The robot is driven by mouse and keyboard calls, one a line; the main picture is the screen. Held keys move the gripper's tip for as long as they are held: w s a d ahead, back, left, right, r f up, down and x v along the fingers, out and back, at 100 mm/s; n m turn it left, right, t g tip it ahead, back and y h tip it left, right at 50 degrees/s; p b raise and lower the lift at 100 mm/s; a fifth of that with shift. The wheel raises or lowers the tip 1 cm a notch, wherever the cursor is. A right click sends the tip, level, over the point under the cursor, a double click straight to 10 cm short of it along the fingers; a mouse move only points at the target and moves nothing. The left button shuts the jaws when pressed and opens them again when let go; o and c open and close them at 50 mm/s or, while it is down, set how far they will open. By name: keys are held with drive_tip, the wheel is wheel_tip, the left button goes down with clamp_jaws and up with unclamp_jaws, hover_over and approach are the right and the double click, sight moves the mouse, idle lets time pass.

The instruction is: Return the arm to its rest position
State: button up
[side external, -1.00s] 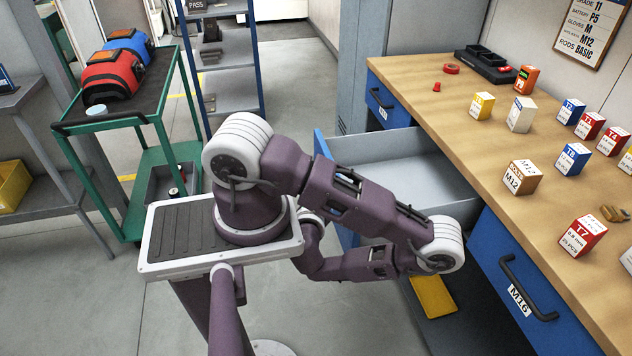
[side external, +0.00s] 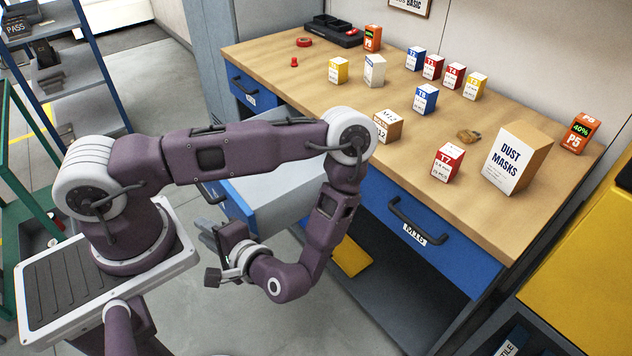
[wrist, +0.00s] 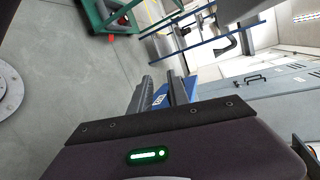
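My arm is bent, with its elbow raised in front of the bench. My gripper (side external: 212,254) hangs low at the arm's end, just in front of the pulled-out drawer (side external: 238,210). In the wrist view its two dark fingers (wrist: 160,90) stand apart with nothing held between them. A patch of blue with a white label shows behind the fingers. Whether the gripper touches the drawer front cannot be told.
The wooden bench (side external: 300,70) carries several small boxes, a dust masks box (side external: 516,160) and a black tray (side external: 334,31). A shut blue M16 drawer (side external: 430,225) is at right. A green cart (side external: 28,190) and blue-framed shelves (side external: 100,62) stand left.

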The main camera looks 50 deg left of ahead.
drive_tip(key=w+d+r+t+h, duration=0.1)
drive_tip(key=d+r+t+h, duration=0.2)
drive_tip(key=r, duration=0.7)
drive_tip(key=w+d+r+t+h, duration=0.1)
drive_tip(key=d+r+t+h, duration=0.1)
drive_tip(key=r+h, duration=0.4)
drive_tip(key=w+d+r+t+h, duration=0.1)
drive_tip(key=d+r+t+h, duration=0.2)
drive_tip(key=r, duration=1)
drive_tip(key=shift+d+r+t+h, duration=0.3)
drive_tip(key=shift+d+h, duration=0.5)
drive_tip(key=shift+h, duration=0.4)
